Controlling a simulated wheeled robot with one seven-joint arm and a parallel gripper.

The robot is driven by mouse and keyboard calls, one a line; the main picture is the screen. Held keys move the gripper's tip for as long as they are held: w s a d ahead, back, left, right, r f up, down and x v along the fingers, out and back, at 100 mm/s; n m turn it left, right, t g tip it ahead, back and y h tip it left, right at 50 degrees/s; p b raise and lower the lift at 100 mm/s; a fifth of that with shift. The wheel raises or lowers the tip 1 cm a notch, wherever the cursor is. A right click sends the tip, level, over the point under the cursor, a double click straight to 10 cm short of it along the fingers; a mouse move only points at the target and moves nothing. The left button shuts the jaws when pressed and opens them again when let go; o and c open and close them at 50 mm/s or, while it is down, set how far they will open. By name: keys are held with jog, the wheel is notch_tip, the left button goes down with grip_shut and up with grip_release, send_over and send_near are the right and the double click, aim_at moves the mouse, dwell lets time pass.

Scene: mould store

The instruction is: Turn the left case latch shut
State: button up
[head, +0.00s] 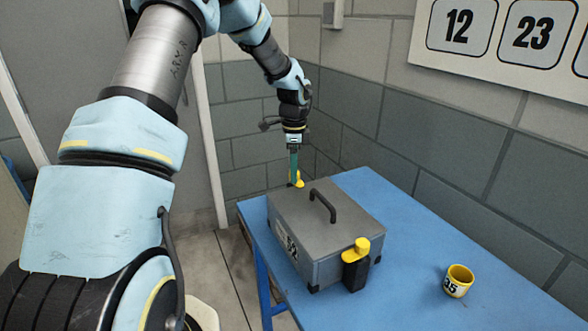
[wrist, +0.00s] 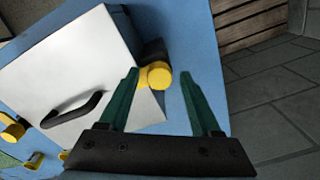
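A grey case (head: 300,215) with a black handle (head: 322,206) stands on the blue table. Its left latch, a yellow knob (head: 297,178), shows at the far left end, partly behind my gripper (head: 293,165). In the wrist view this yellow knob (wrist: 158,75) sits on a dark block at the case's edge. My gripper (wrist: 160,74) is open, its green fingers on either side of the knob, the left finger nearer to it. I cannot tell whether a finger touches it. The other latch, a yellow knob on a black block (head: 356,265), is at the near right end.
The blue table (head: 400,225) is bare to the right of the case, except for a yellow mug (head: 459,281). A grey block wall (head: 430,140) with a number board (head: 500,30) runs behind the table. A wooden slatted thing (wrist: 255,25) lies beyond the table in the wrist view.

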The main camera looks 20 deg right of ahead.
notch_tip(320, 180, up, 11)
jog(key=b, duration=0.2)
jog(key=shift+b, duration=0.4)
jog(key=shift+s+f, duration=0.1)
jog(key=s+a+f+n, duration=0.2)
jog(key=s+a+n, duration=0.7)
jog(key=a, duration=0.4)
jog(key=s+a+f+n+t, duration=0.1)
jog(key=s+a+f+n, duration=0.2)
jog(key=s+a+n, duration=0.7)
jog(key=a+n, duration=0.1)
jog(key=a, duration=0.3)
jog(key=shift+f, duration=0.2)
